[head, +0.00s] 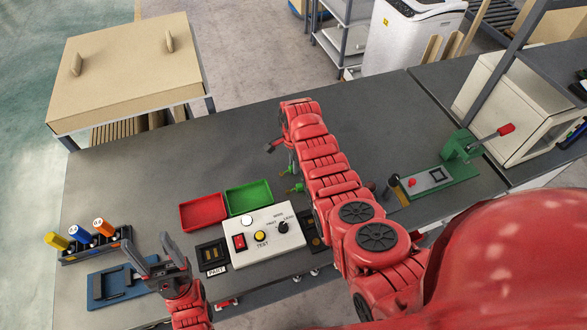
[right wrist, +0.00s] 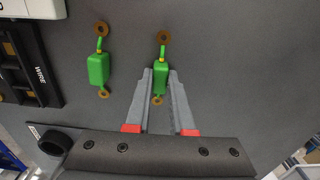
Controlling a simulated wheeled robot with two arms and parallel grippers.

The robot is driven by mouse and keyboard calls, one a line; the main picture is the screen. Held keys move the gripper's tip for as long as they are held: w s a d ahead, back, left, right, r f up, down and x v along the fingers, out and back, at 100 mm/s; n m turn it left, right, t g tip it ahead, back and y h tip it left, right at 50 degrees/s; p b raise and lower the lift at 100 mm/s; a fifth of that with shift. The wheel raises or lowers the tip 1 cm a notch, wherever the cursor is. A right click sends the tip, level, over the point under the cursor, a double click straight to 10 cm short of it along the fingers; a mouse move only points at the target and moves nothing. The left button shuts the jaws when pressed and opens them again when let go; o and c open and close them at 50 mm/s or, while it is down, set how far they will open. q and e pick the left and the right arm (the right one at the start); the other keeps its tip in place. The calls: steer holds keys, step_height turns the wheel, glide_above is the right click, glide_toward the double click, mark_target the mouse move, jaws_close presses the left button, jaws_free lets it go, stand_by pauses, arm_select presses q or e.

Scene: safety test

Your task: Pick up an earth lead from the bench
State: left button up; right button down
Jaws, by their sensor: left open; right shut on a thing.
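Two green earth leads with copper-coloured ring ends show in the right wrist view. One earth lead (right wrist: 159,79) is between the fingers of my right gripper (right wrist: 160,78), which is shut on its body. The other earth lead (right wrist: 98,69) lies on the bench to the left, apart from the fingers. In the head view, green parts of the leads (head: 298,188) show beside my right arm, which hides much of that spot. My left gripper (head: 148,246) is open and empty above the front left of the bench, near a blue tray.
A red bin (head: 203,212), a green bin (head: 248,197) and a white test box (head: 262,236) stand mid-bench. Coloured-handled drivers stand in a rack (head: 95,246) at left. A green lever press (head: 455,165) is at right. The back left of the bench (head: 150,170) is clear.

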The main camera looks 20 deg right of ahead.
step_height(320, 180, up, 2)
steer(key=shift+r+p, duration=0.25)
steer(key=shift+p, duration=0.6)
steer(key=shift+r+p, duration=1.1)
steer(key=shift+r, duration=0.85)
steer(key=shift+r, duration=0.1)
